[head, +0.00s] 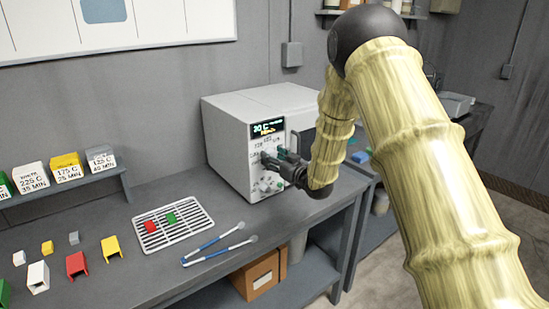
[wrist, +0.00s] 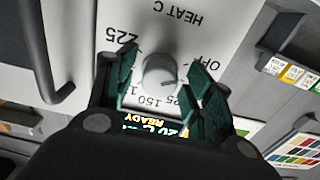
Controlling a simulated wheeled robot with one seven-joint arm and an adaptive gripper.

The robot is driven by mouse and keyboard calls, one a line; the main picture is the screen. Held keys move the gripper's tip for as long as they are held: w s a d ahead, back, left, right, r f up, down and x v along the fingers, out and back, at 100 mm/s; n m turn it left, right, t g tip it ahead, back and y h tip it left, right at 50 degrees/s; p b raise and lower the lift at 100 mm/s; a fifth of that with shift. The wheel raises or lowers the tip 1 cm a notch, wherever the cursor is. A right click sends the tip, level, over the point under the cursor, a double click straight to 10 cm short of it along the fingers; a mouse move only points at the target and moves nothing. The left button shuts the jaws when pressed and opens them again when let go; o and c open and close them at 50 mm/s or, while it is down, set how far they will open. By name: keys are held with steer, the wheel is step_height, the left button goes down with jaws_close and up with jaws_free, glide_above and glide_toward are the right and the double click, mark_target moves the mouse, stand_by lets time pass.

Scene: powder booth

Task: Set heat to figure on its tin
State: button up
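The white oven (head: 240,140) stands on the bench with a dark display (head: 267,127) showing green and yellow text. My gripper (head: 272,160) is at its control panel. In the wrist view the round grey heat knob (wrist: 159,73) lies between my gripper's green fingers (wrist: 162,75), which are spread with gaps on both sides. The dial print around it reads HEAT C, OFF, 225 and 150, upside down. The knob's setting is hard to read. Labelled tins stand on the left shelf: white 225 C (head: 32,178), yellow 175 C (head: 67,168) and grey (head: 101,158), its figure unclear.
A wire rack (head: 196,230) holds a red part (head: 151,226) and a green part (head: 171,218). Blue-handled tongs (head: 215,246) lie before it. Several small coloured brackets lie at the bench's left. A cardboard box (head: 258,274) sits below the bench. The oven handle (wrist: 70,75) is close to my gripper.

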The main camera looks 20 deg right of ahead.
steer(key=c, duration=0.8)
steer(key=shift+m, duration=0.3)
steer(key=m+b, duration=0.1)
steer(key=m, duration=0.4)
steer(key=shift+d, duration=0.1)
steer(key=m+b, duration=1.2)
steer(key=m, duration=0.6)
steer(key=shift+r, duration=0.1)
